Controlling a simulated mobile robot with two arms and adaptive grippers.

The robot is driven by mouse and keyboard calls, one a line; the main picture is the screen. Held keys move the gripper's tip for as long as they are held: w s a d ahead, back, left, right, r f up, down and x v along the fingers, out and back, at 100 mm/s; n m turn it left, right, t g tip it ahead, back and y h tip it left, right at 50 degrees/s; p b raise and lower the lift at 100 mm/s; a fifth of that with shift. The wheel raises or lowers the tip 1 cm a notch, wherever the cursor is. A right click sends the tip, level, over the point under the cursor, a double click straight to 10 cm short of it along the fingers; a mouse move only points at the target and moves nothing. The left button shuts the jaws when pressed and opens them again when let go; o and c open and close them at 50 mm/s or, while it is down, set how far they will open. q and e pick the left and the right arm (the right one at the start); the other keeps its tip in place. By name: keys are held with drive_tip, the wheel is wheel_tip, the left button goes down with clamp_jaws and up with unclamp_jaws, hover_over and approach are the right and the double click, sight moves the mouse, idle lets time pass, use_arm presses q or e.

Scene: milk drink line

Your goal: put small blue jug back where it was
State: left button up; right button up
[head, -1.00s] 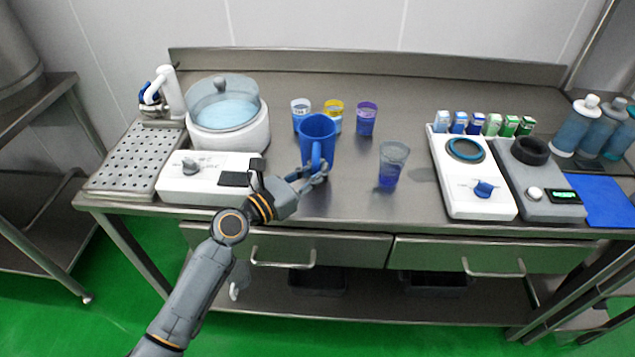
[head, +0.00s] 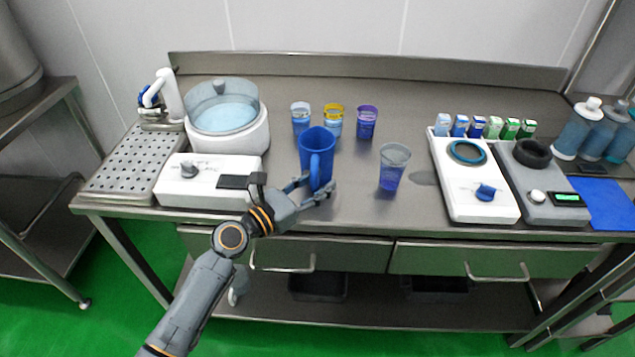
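The small blue jug (head: 319,148) stands upright on the steel table, left of the middle, with its handle turned toward me. My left gripper (head: 314,187) is at the handle's lower part. Its fingers are spread apart, one on each side of the handle, and I see no firm grip. Whether a finger still touches the handle is too small to tell. My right gripper is not in view.
A clear cup with blue contents (head: 393,170) stands right of the jug. Several small cups, one with a purple rim (head: 367,122), stand behind it. A white device (head: 200,190) lies to the left, white and grey scales (head: 470,200) to the right.

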use_arm(q)
drive_tip(key=shift+r, duration=0.2)
drive_tip(key=b+v, duration=0.1)
drive_tip(key=v, duration=1.1)
drive_tip(key=shift+f, duration=0.1)
